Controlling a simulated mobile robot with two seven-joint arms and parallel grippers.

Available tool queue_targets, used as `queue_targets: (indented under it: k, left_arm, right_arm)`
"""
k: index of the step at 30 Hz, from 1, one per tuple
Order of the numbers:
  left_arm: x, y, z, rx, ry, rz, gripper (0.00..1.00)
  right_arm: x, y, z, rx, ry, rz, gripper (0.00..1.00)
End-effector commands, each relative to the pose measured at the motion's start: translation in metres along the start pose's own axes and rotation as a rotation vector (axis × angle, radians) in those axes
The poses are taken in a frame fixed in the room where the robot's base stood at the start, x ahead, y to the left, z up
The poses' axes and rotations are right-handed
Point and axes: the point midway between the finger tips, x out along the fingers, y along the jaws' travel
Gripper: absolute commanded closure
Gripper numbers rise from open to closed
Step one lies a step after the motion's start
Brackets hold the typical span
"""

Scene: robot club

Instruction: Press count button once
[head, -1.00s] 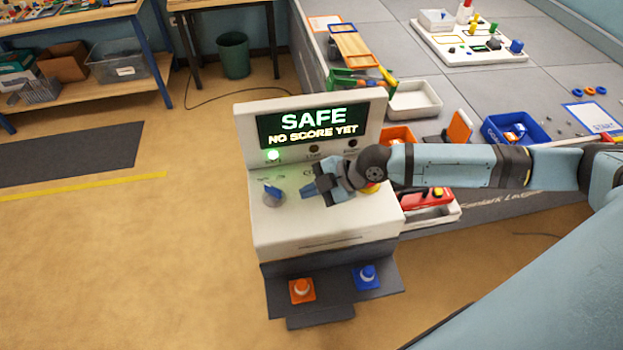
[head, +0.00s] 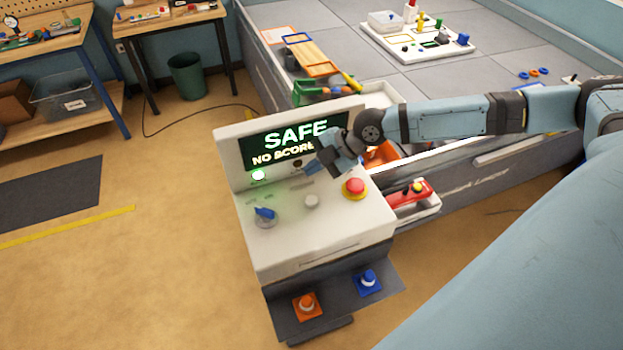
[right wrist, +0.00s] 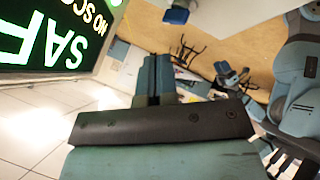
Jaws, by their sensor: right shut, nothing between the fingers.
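The white console (head: 320,235) stands in the middle of the head view. A round grey button (head: 311,202), which seems to be the count button, sits on its top panel between a blue knob (head: 265,213) and a red stop button (head: 354,187). The panel lettering is too small to read. My right gripper (head: 313,168) is shut and empty, above the back of the panel, in front of the screen and apart from the grey button. Its closed fingers (right wrist: 154,78) show in the right wrist view, where the button is not identifiable.
The lit screen (head: 283,145) reads SAFE, with NO SCORE below and the rest covered by my gripper. Orange (head: 306,306) and blue (head: 368,281) buttons are low in front. A grey table (head: 345,60) stands behind.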

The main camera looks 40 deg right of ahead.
Motion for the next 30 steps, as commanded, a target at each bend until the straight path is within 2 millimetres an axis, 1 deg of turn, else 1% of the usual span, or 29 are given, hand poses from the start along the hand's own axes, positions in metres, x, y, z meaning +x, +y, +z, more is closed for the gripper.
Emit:
queue_targets:
  k: [8,18,21,25,30]
  left_arm:
    - [0.005,0.001,0.009,-0.001,-0.002,0.002,0.57]
    - [0.024,0.003,0.035,0.002,-0.006,0.014,0.57]
    - [0.03,0.005,0.04,0.003,-0.005,0.02,0.57]
    - [0.035,0.008,0.043,0.003,-0.002,0.027,0.57]
    - [0.036,0.01,0.043,0.003,0.002,0.031,0.57]
  right_arm:
    - [0.009,-0.007,0.007,0.0,0.0,0.001,1.0]
    - [0.041,-0.03,0.03,0.001,-0.001,0.001,1.0]
    - [0.051,-0.037,0.037,0.002,0.0,0.001,1.0]
    - [0.059,-0.043,0.043,0.001,0.001,0.001,1.0]
    - [0.062,-0.044,0.044,0.0,0.001,0.001,1.0]
